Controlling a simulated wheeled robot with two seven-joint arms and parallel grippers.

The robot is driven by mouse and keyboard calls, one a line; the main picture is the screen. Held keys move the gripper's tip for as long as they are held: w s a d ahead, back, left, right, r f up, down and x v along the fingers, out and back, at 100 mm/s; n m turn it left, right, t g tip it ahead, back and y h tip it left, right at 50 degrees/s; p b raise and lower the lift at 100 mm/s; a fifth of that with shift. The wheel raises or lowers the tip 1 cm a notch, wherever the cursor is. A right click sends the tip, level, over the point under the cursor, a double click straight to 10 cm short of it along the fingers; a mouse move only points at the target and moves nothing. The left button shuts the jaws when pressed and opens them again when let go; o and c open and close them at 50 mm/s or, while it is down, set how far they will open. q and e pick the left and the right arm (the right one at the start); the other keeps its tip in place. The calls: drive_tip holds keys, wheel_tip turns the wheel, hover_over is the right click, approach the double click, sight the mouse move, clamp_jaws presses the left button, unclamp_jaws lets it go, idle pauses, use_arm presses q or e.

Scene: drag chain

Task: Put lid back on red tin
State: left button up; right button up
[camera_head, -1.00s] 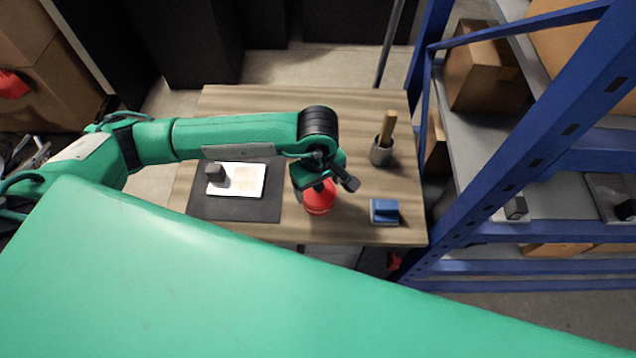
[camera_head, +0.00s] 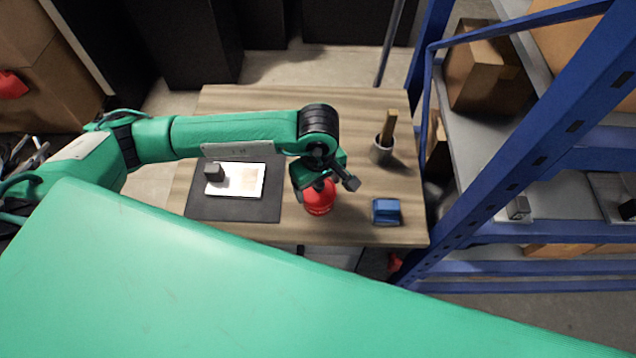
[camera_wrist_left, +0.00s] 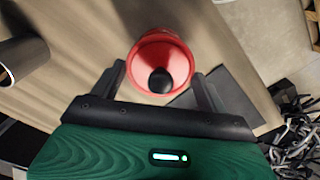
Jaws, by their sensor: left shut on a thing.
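The red tin (camera_head: 319,205) stands on the wooden table near its front edge, right of the dark mat. My left gripper (camera_head: 320,180) is directly over it and hides much of its top. In the left wrist view, a round red lid (camera_wrist_left: 146,60) with a black knob (camera_wrist_left: 160,80) sits between the two fingers of my left gripper (camera_wrist_left: 162,88), which is shut on it. The lid is at the tin's top; whether it is fully seated or slightly raised cannot be told. My right gripper is not in view.
The dark mat (camera_head: 235,210) holds a white sheet (camera_head: 245,183) and a small dark block (camera_head: 214,172). A blue block (camera_head: 386,211) lies right of the tin. A grey cup (camera_head: 381,152) with a wooden-coloured item stands behind it. A blue shelf frame (camera_head: 480,190) borders the table's right.

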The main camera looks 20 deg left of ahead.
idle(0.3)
use_arm(q)
drive_tip(key=o, duration=1)
drive_tip(key=shift+r, duration=0.1)
drive_tip(key=shift+r+p, duration=0.7)
drive_tip(key=shift+r, duration=2.7)
